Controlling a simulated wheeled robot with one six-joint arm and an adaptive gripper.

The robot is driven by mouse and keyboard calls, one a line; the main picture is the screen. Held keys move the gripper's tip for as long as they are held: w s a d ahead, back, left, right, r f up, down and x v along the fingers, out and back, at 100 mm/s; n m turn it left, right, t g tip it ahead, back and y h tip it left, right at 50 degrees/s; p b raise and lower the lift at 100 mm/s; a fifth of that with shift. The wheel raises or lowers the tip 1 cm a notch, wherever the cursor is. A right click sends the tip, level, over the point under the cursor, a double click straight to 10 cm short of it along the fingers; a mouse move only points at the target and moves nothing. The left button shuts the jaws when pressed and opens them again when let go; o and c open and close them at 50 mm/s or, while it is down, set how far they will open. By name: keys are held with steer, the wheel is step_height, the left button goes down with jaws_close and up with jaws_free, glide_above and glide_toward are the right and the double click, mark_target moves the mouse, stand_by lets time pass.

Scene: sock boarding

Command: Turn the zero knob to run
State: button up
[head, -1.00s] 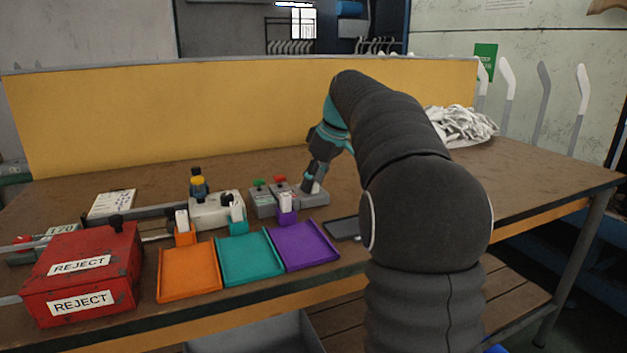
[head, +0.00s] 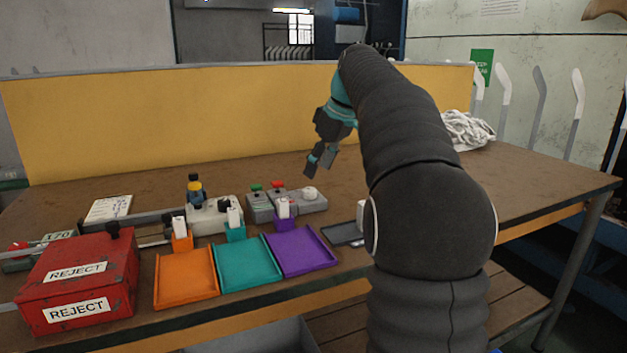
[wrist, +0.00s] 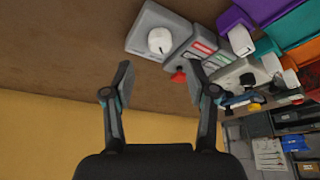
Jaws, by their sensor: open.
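The white round knob (head: 310,193) sits on a grey box (head: 318,205) at the right end of the row of controls. In the wrist view the same knob (wrist: 160,41) shows a small mark on its top, too small to read. No label for zero or run can be read. My gripper (head: 321,163) is open and empty, in the air above and behind the knob, not touching it. In the wrist view the fingers of my gripper (wrist: 158,75) are spread apart, with the knob beyond their tips.
A grey box with green (head: 256,187) and red (head: 278,185) buttons stands left of the knob. Orange (head: 185,277), teal (head: 248,262) and purple (head: 300,252) trays lie in front. A red reject box (head: 80,280) stands at left. A yellow panel (head: 180,120) closes the back.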

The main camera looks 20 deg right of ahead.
steer(key=v, duration=0.5)
steer(key=shift+s+d+r, duration=0.1)
steer(key=shift+s+r, duration=0.1)
steer(key=shift+r, duration=0.2)
